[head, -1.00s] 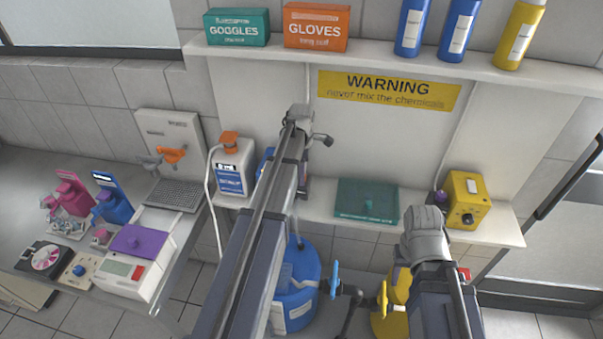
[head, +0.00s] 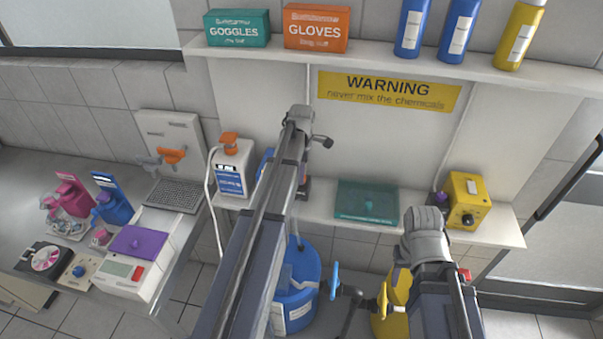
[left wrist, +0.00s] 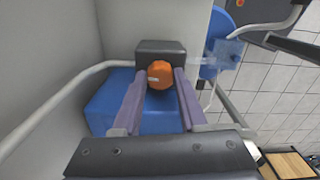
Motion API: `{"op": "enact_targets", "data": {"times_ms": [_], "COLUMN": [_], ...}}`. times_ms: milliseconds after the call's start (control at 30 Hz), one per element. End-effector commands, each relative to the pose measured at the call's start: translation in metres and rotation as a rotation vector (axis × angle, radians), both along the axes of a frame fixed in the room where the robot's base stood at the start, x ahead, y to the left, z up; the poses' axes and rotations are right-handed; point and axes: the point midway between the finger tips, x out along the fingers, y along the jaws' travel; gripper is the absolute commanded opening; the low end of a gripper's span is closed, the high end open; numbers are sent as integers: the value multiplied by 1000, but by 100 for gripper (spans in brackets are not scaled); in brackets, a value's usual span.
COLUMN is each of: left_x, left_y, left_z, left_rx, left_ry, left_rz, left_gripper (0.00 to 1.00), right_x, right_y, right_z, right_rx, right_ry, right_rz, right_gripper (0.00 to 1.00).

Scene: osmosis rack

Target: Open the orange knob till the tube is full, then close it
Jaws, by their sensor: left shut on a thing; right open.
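The orange knob (left wrist: 160,74) sits in front of a dark block (left wrist: 150,50) above a blue body (left wrist: 108,100) in the left wrist view. My left gripper (left wrist: 161,86) is shut on the knob, with one purple-grey finger on each side. In the head view my left arm hides the knob and this gripper. A pale, see-through part (left wrist: 228,52) stands right of the knob; I cannot tell whether it is the tube or how full it is.
A blue barrel (head: 302,282) and a yellow one (head: 394,307) stand under the white shelf. A teal case (head: 367,203) and a yellow box (head: 468,200) rest on that shelf. A white bottle (head: 232,170) stands left of my left arm. A crowded bench is at left.

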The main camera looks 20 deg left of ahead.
Motion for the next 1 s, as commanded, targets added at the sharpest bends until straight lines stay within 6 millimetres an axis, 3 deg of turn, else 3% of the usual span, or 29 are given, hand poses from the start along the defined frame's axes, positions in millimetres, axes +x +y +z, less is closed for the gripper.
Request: {"op": "enact_targets", "data": {"times_ms": [1000], "left_x": [-1], "left_y": [0], "left_z": [0], "left_rx": [0], "left_ry": [0], "left_rz": [-839], "left_gripper": [0], "right_x": [0], "right_y": [0], "right_z": [0], "right_rx": [0], "right_ry": [0], "right_rz": [0], "right_gripper": [50]}}
